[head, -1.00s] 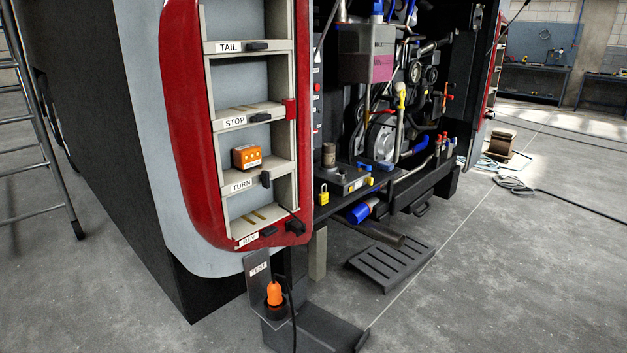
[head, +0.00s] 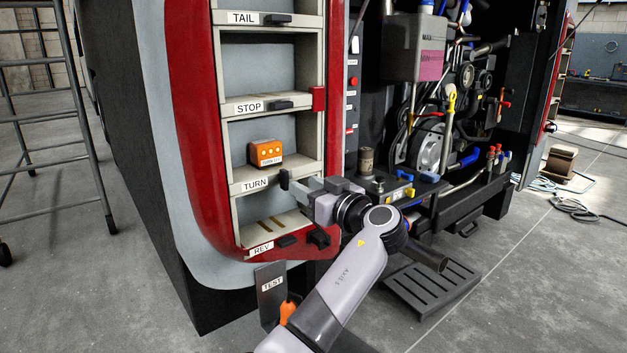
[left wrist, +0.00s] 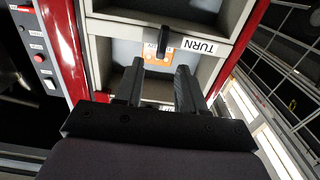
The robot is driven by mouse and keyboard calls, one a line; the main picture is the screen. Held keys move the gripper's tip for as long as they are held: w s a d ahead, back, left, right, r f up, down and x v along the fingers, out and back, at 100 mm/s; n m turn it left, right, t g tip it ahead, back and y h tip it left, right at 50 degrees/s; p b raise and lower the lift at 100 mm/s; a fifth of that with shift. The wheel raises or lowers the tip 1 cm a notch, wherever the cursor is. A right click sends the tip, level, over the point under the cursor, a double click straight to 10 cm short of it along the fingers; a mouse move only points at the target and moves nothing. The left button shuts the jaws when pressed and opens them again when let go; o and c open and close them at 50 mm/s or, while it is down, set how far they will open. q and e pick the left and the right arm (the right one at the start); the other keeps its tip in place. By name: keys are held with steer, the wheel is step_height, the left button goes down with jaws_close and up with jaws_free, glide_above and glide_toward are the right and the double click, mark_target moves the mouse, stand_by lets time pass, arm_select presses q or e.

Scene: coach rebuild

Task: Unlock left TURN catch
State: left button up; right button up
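The dark TURN catch (head: 284,180) is on the pale shelf edge right of the TURN label (head: 255,184) and stands upright, unlike the level TAIL and STOP catches. It also shows in the left wrist view (left wrist: 163,42), next to the upside-down label. My left gripper (head: 299,189) is at the right of this catch in the head view. In the left wrist view its two dark fingers (left wrist: 160,70) are apart with nothing between them, and the catch appears just beyond their tips. Contact cannot be told. My right gripper is in neither view.
An orange module (head: 265,152) sits in the bay above the TURN label. Below are the REV catch (head: 288,241) and the TEST plate (head: 271,291). The engine bay with its grey-and-purple box (head: 415,48) is open at the right. A ladder (head: 85,120) stands at the left.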

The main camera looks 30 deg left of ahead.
mark_target(287, 176)
arm_select(q)
steer(key=p+x, duration=0.1)
steer(key=x, duration=0.6)
steer(key=shift+s+a, duration=0.1)
jaws_close()
